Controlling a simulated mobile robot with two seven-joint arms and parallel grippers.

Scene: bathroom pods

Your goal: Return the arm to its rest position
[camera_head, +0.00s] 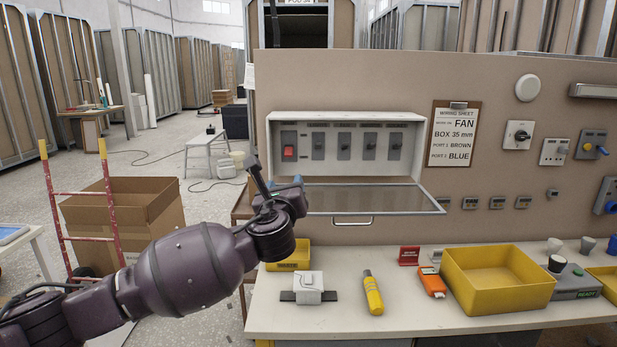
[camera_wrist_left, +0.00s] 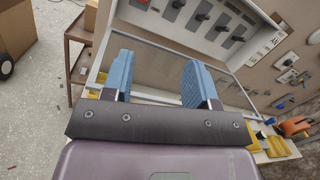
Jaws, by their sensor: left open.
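My left arm comes in from the left in the head view, and its gripper (camera_head: 272,187) is in front of the lower left corner of the open breaker box (camera_head: 345,120). In the left wrist view the two blue fingers (camera_wrist_left: 158,80) stand wide apart with nothing between them. The breaker box's glazed cover (camera_head: 370,199) hangs open below it, with a handle on its front edge. Behind the fingers the wrist view shows this cover (camera_wrist_left: 148,60). I cannot tell whether the fingers touch it. The box holds a red switch (camera_head: 289,152) and several dark ones. My right gripper is not in view.
The white workbench (camera_head: 420,318) holds a yellow bin (camera_head: 497,279), a yellow-handled tool (camera_head: 372,293), an orange device (camera_head: 432,282) and a white box (camera_head: 308,287). A cardboard box (camera_head: 130,222) and a red ladder (camera_head: 78,205) stand at left. Switches and sockets line the wall at right.

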